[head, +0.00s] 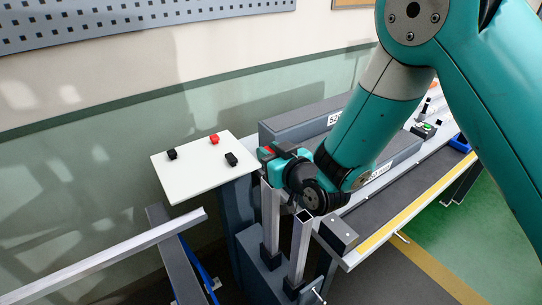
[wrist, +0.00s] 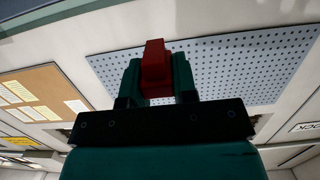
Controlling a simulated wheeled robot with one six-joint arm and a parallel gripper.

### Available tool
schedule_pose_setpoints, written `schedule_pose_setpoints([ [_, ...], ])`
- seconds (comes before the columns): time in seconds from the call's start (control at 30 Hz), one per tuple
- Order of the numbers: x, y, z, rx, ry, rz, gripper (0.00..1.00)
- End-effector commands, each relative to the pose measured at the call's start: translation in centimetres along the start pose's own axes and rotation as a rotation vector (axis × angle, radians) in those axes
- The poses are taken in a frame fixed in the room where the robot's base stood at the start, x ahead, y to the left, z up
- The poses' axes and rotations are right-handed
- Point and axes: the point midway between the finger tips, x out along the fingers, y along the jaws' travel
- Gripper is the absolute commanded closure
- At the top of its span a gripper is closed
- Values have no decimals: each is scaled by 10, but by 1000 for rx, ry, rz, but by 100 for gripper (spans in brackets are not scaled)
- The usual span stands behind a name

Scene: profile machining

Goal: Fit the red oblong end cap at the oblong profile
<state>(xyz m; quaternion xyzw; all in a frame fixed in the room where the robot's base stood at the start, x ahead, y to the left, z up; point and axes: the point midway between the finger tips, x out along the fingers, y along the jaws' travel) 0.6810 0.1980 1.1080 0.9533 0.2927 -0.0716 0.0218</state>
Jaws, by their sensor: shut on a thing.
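My gripper (head: 266,153) is shut on a red end cap, which shows between the two teal fingers in the wrist view (wrist: 154,62). In the head view only a bit of red shows at the fingers. Two upright metal profiles stand side by side, a left one (head: 270,222) and a right one (head: 301,245). The gripper is close to the top of the left profile. The right profile's open top shows just below my wrist. I cannot tell which profile is oblong, or whether the held cap touches one.
A white plate (head: 190,183) left of my gripper bears another red cap (head: 214,139) and two black caps (head: 172,154) (head: 231,159). A long metal bar (head: 110,255) lies at the lower left. A grey machine bench (head: 400,205) runs along the right behind my arm.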

Motion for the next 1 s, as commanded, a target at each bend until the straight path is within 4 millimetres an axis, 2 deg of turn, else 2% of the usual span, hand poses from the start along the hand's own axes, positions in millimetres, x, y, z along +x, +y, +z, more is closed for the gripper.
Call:
schedule_pose_setpoints([
  [0.57,0,1,5,0,0,2,100],
  [0.77,2,1,17,0,-1,2,100],
  [1.0,6,1,40,0,-1,2,100],
])
